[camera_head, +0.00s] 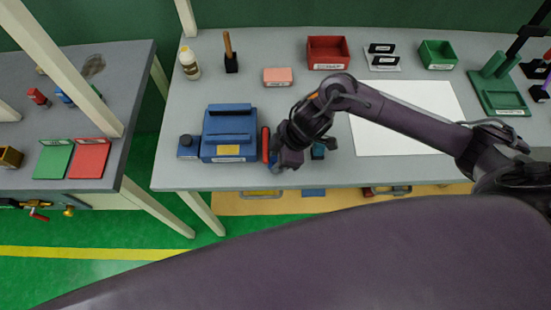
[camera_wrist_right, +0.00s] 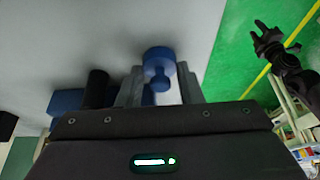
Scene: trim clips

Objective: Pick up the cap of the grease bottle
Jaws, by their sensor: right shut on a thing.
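A white bottle (camera_head: 190,69) with a pale cap (camera_head: 186,51) stands upright at the table's back left; it looks like the grease bottle. My right gripper (camera_head: 285,161) is low over the front of the table, well away from that bottle. In the wrist view its fingers (camera_wrist_right: 160,88) are shut on a blue round piece (camera_wrist_right: 159,56) with a narrower stem. I cannot tell whether this piece is a cap. The head view hides it behind the gripper. My left gripper (camera_wrist_right: 270,38) shows dark and open in the wrist view, over the green floor.
A blue holder (camera_head: 229,125) and a small blue block with a dark knob (camera_head: 187,148) stand left of my right gripper. A red piece (camera_head: 265,144) is close beside it. A pink box (camera_head: 277,77) and red bin (camera_head: 328,50) stand behind. A white sheet (camera_head: 400,135) lies right.

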